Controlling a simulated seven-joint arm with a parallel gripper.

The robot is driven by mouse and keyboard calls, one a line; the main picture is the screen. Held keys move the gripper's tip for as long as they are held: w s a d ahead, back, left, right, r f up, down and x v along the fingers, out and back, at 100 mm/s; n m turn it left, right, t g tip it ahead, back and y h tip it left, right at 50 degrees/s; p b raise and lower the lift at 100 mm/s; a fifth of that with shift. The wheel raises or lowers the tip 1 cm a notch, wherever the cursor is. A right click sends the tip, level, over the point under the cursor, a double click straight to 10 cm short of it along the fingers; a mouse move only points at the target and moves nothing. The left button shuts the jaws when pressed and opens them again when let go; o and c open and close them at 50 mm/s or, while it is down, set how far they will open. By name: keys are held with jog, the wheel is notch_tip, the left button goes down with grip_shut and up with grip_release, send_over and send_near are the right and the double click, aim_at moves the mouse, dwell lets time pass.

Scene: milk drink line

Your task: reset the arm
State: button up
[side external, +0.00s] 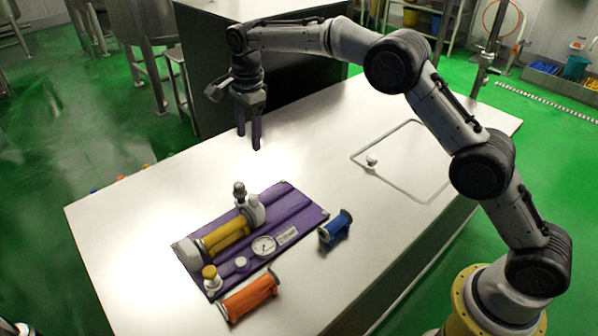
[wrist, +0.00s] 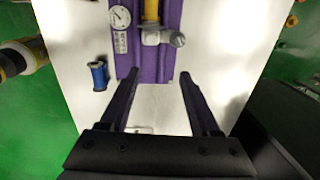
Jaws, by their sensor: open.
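My gripper (side external: 249,137) is above the white table (side external: 330,130), pointing down, beyond the far edge of the purple board. In the wrist view its two purple fingers (wrist: 160,82) are apart with nothing between them. My arm reaches over the table from the right in the side view.
The purple board (side external: 305,203) holds a yellow cylinder (side external: 226,235), a dial gauge (side external: 263,247) and fittings. An orange spool (side external: 249,296) and a blue spool (side external: 336,228) lie beside it. A small white knob (side external: 371,160) is on the right. A dark block (side external: 290,85) stands behind.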

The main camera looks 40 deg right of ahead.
jog(key=s+d+r+n+t, duration=0.15)
jog(key=s+d+r, duration=0.25)
jog(key=s+r, duration=0.45)
jog(key=s+d+r+t, duration=0.25)
jog(key=s+r, duration=0.35)
jog(key=r, duration=0.5)
jog(key=s+d+n, duration=0.3)
jog(key=s, duration=0.6)
jog(key=s+d+n, duration=0.2)
jog(key=s+n, duration=0.1)
jog(key=s, duration=0.7)
jog(key=s+f+n, duration=0.9)
jog(key=f+n, duration=0.1)
jog(key=f, duration=0.1)
jog(key=shift+d+f+n+t, duration=0.25)
jog(key=shift+d+n+t, duration=0.05)
jog(key=shift+d+n, duration=0.05)
